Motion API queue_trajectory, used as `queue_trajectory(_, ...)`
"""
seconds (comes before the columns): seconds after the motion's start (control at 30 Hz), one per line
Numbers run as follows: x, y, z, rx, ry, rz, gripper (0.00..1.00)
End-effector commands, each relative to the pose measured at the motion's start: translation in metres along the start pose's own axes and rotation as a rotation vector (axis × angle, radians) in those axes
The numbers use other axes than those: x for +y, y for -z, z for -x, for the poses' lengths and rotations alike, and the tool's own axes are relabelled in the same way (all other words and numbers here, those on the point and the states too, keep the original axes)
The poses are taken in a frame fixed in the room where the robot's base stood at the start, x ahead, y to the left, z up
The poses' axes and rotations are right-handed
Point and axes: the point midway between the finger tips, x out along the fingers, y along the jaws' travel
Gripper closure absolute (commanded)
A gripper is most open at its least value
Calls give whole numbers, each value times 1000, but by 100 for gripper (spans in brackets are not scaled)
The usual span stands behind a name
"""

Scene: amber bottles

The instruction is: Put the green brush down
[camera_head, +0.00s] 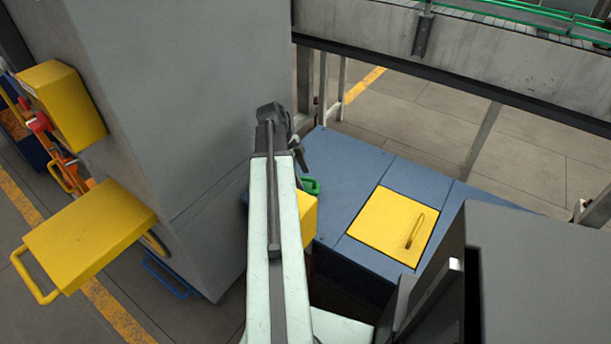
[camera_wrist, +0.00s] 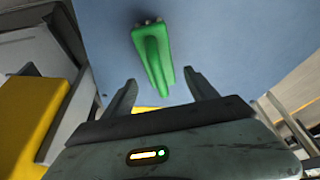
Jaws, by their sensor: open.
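The green brush (camera_wrist: 153,58) lies on the blue surface (camera_wrist: 240,35) in the wrist view, just beyond my fingertips. Its narrow end points toward my gripper, and small pale bits show along its far end. My gripper (camera_wrist: 160,88) is open, with one finger on each side of the brush's near end and no visible contact. In the head view a small part of the green brush (camera_head: 310,186) shows on the blue surface (camera_head: 345,165), beside my gripper (camera_head: 303,165). The rest of the brush is hidden behind my arm there.
A yellow panel with a handle (camera_head: 385,228) is set in the blue top to the right. A tall grey block (camera_head: 190,110) stands close on the left of my arm. A yellow box (camera_head: 307,217) is partly hidden behind my arm. Open blue surface lies around the brush.

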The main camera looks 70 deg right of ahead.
Motion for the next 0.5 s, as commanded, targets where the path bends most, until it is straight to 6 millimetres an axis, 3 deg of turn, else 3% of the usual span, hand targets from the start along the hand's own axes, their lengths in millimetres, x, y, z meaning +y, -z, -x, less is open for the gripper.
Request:
queue_trajectory(0.03, -1, 4, 24, 0, 1, 2, 33)
queue_trajectory(0.2, -1, 4, 63, 0, 1, 2, 33)
queue_trajectory(0.33, 0, 2, 76, 0, 0, 1, 33)
queue_trajectory(0.5, 0, 0, 76, 0, 0, 0, 33)
